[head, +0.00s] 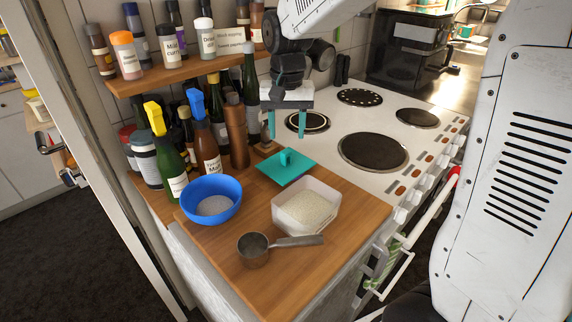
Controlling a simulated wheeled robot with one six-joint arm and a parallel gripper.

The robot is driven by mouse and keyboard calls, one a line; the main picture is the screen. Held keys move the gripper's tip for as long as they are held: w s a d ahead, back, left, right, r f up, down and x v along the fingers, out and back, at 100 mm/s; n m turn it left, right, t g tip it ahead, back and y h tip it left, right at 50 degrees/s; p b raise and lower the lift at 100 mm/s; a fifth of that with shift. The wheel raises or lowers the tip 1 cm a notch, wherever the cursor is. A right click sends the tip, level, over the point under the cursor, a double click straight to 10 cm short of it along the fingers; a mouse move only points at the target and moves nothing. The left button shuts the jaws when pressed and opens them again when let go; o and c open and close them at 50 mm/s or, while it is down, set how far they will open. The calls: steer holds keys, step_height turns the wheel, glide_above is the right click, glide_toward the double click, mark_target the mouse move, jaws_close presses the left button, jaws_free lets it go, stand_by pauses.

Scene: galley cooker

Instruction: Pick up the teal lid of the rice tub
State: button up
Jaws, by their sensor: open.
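The teal lid (291,170) is a flat square with a raised knob on top. It lies on the wooden worktop at its back edge, close to the white cooker. The rice tub (283,219) is a white, open square container holding pale rice, just in front of the lid. My gripper (287,124) has two teal fingers pointing down, set apart, with nothing seen between them. It is above and behind the lid in the picture, near the hob's left side, and does not appear to touch the lid.
A blue bowl (226,183) and a metal scoop (254,259) stand on the worktop (318,262). Several bottles crowd its left back, beneath a spice shelf (172,77). The cooker (332,171) with several hotplates is at right. The worktop's front right is clear.

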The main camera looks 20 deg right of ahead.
mark_target(286, 151)
steer(key=shift+w+f, duration=0.3)
steer(key=shift+w, duration=0.15)
steer(key=shift+w+f, duration=0.1)
steer(key=shift+f, duration=0.25)
steer(key=f, duration=0.7)
steer(key=shift+w+d+f, duration=0.1)
steer(key=shift+w+d, duration=0.05)
steer(key=shift+d, duration=0.05)
steer(key=c, duration=1.1)
steer(key=shift+o, duration=0.2)
